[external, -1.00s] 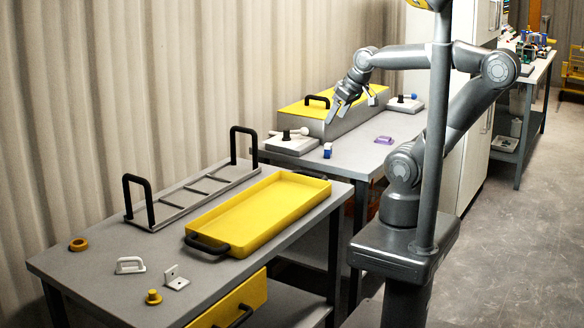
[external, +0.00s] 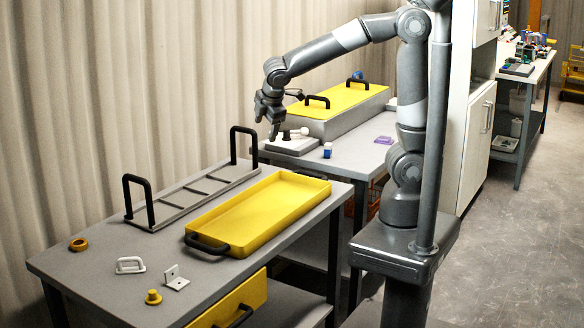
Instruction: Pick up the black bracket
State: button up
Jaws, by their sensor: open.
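I cannot make out a loose black bracket in the external view. A pale grey L-shaped bracket (external: 176,278) stands on the front table, beside a white handle-shaped piece (external: 130,265). My gripper (external: 267,125) is open and points down, with nothing visible between its fingers. It appears above the left end of the rear table, beside the clamp plate (external: 292,146) with a dark knob and a white lever. A small dark curved shape (external: 295,94) shows just right of my gripper; I cannot tell what it is.
A yellow tray (external: 262,238) and a rack (external: 190,198) with tall black handles lie on the front table (external: 100,290).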

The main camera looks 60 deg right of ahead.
jog(key=w+a+f+n+t+h, duration=0.1)
jog(key=w+a+f+n, duration=0.15)
jog(key=a, duration=0.45)
jog(key=w+a+f+n+t, duration=0.1)
jog(key=a+f+n, duration=0.25)
jog(key=a, duration=0.45)
jog(key=n+t+y, duration=0.4)
jog(key=n+t, duration=0.3)
jog(key=n, duration=1)
send_near(172, 273)
jog(key=shift+w+f, duration=0.3)
jog(key=shift+w, duration=0.35)
jog(key=x, duration=1)
jog(key=shift+w+f, duration=0.1)
jog(key=shift+w, duration=0.2)
jog(key=shift+c, duration=0.5)
jog(key=c, duration=1.1)
